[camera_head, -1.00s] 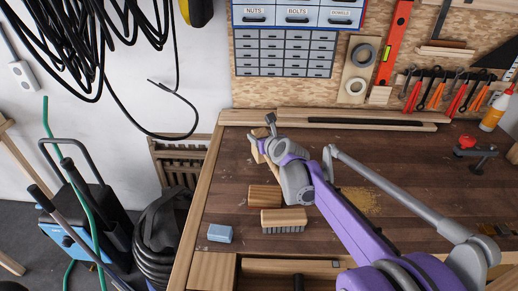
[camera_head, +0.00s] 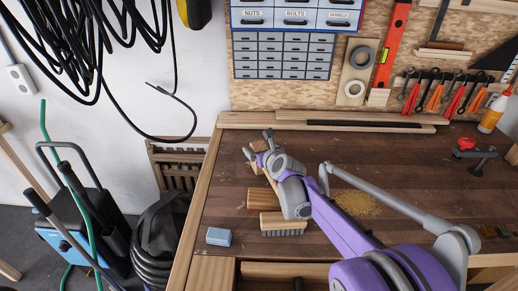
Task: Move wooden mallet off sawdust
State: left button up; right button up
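A wooden block-shaped piece (camera_head: 258,200), which looks like the mallet's head, lies on the bench left of my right arm. A narrow light wooden piece (camera_head: 271,178), probably its handle, runs up from it beside my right wrist; the arm hides part of this. The sawdust (camera_head: 356,203) is a tan patch to the right of my arm, apart from the wooden piece. My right gripper (camera_head: 259,145) is over the bench's far left part, its two fingers spread apart. My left gripper is out of view.
A brush (camera_head: 283,223) lies just in front of the wooden block, and a blue block (camera_head: 219,237) is near the front left edge. Planks (camera_head: 330,119) line the back. A red-topped clamp (camera_head: 467,145) stands at the right. The bench's middle back is clear.

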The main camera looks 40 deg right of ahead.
jog(key=shift+r, duration=0.2)
notch_tip(320, 180, up, 4)
jog(key=p, duration=0.2)
send_over(269, 175)
jog(key=shift+s+d+r, duration=0.2)
jog(key=shift+s+d, duration=0.05)
jog(key=shift+s, duration=0.2)
